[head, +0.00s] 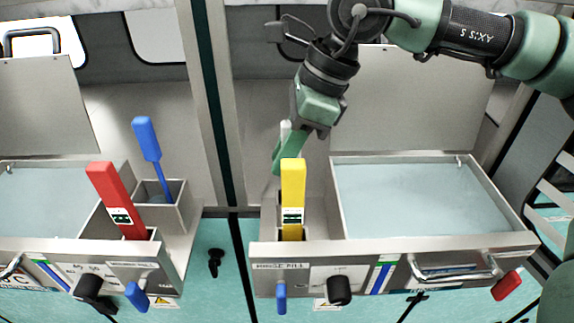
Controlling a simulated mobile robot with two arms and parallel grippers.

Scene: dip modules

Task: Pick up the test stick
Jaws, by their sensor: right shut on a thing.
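My right gripper (280,160) reaches down from above, behind the yellow handle of the right module. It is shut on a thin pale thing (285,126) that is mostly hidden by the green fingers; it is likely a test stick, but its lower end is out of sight. A blue stick (147,139) with a paddle-like top stands tilted in a small metal holder (174,213) on the left module. My left gripper is not in view.
A yellow handle (292,190) stands close in front of my right gripper. A red handle (116,197) leans on the left module. The right basin (420,200) holds pale blue liquid and has a raised lid (420,100) behind. A dark post (215,110) separates the modules.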

